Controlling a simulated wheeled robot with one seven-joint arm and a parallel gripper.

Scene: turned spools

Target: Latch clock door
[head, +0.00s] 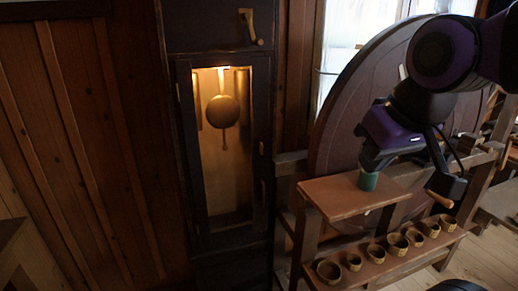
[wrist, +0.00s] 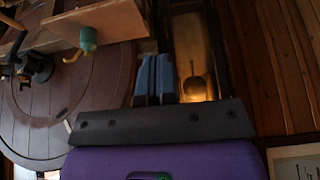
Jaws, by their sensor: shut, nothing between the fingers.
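The tall dark clock case stands left of centre in the head view. Its narrow glazed door (head: 184,130) shows a lit interior with a round pendulum (head: 222,111). The door looks closed or nearly so; I cannot tell if it is latched.
A green spool-like piece (head: 368,181) stands on a wooden bench top (head: 335,196) by my gripper. Several small cups (head: 397,244) line the lower shelf. A large round wooden disc (head: 335,130) is behind. Plank wall lies left of the clock.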

